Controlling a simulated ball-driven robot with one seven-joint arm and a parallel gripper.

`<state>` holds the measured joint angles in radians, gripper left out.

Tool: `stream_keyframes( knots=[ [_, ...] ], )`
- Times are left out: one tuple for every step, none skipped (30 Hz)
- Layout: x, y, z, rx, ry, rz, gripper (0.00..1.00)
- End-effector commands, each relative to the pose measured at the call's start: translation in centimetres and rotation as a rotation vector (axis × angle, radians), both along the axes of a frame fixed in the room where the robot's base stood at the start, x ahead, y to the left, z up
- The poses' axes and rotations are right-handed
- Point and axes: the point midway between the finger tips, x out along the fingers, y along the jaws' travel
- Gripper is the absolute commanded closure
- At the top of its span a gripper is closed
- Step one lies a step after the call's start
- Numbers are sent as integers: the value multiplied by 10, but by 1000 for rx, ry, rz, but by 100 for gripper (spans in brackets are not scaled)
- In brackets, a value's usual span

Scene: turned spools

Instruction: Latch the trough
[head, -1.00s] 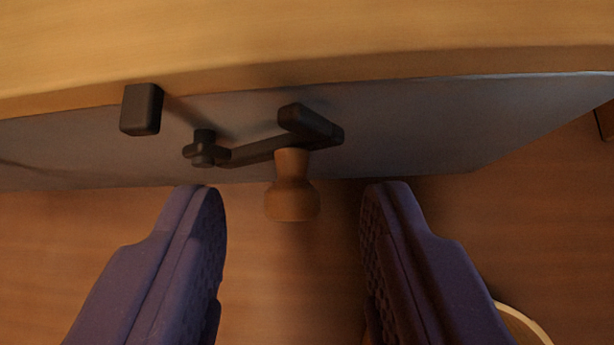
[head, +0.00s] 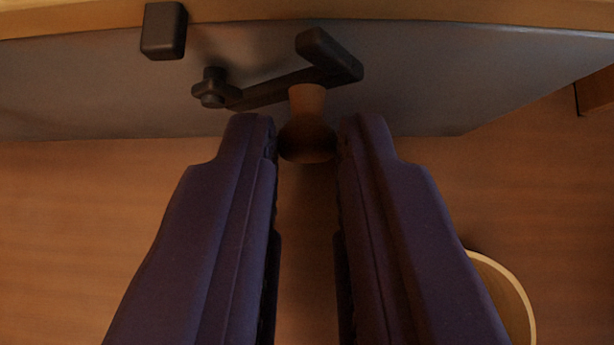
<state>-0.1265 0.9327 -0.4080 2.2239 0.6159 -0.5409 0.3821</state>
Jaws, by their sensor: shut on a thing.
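The trough's grey front wall (head: 440,75) runs across the top of the view. A dark latch arm (head: 272,92) lies on it, with a pivot (head: 212,88) at its left end and a turned wooden knob (head: 307,125) at its right end. A dark angled block (head: 330,57) sits by the knob end. A second dark block (head: 163,31) is fixed at the upper left, apart from the arm. My gripper (head: 308,140) is shut on the knob, one purple finger on each side of it.
A wooden rim (head: 420,10) runs along the top. A pale round rim of a container (head: 512,290) shows at the lower right, partly behind my right finger. A dark-edged wooden piece (head: 596,92) is at the right edge. The wooden surface at left is clear.

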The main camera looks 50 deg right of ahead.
Motion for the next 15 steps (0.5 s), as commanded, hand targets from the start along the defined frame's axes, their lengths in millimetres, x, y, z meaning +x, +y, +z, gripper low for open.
stream_keyframes(
  knots=[
    [2,2,7,-18,30,6,100],
    [3,3,9,-31,50,6,100],
    [3,3,10,-48,78,6,100],
    [4,4,11,-61,100,8,100],
    [5,4,12,-76,123,9,100],
    [6,5,13,-96,155,11,100],
    [8,6,14,-112,178,12,100],
    [9,6,14,-127,203,13,100],
    [10,7,14,-148,235,14,100],
    [11,7,14,-164,257,16,100],
    [12,8,14,-180,282,16,100],
    [13,8,13,-200,314,17,100],
    [15,9,12,-215,336,17,100],
    [15,9,12,-229,360,15,100],
    [17,10,11,-246,391,13,100]
  ],
)
